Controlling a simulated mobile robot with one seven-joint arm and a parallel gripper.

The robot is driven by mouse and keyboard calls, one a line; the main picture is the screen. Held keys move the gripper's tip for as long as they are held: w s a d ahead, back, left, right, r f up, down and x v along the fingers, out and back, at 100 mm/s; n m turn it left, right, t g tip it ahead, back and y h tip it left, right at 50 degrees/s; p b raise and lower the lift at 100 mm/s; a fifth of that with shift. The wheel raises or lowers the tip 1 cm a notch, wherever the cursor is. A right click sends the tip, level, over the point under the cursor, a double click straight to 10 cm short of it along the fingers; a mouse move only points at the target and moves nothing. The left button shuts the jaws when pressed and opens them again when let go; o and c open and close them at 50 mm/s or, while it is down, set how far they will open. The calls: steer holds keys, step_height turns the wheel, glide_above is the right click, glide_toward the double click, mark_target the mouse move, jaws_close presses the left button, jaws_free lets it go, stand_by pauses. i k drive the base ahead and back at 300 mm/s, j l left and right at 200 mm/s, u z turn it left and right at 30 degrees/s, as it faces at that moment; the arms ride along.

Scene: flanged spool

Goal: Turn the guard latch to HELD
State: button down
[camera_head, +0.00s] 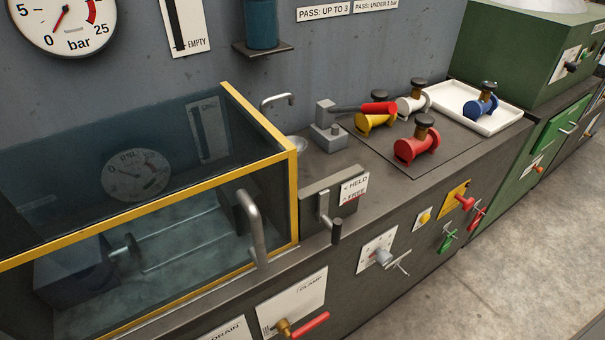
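The guard latch (324,207) is a pale metal lever on a dark block at the bench's front edge. Its bar stands roughly upright, and a dark knob (336,232) sticks out at its lower end. A small label (354,188) beside it reads HELD with a left-pointing arrow, and FREE in red below. I cannot tell exactly which mark the lever matches. The guard (293,190) is a clear box with a yellow frame, and it appears down over the test chamber, left of the latch. A grey bent handle (252,225) stands at its front. My gripper is not in view.
Red (415,148), yellow (369,123) and white (410,104) spools stand on a dark mat; a blue one (480,105) is in a white tray (451,98). Several controls line the bench front. Floor at right is clear.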

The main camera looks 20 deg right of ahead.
mark_target(334, 226)
steer(key=z, duration=0.7)
steer(key=k+l, duration=0.35)
steer(key=l, duration=0.15)
steer(key=k+l+z, duration=0.1)
steer(key=k+l, duration=0.3)
steer(key=l, duration=0.1)
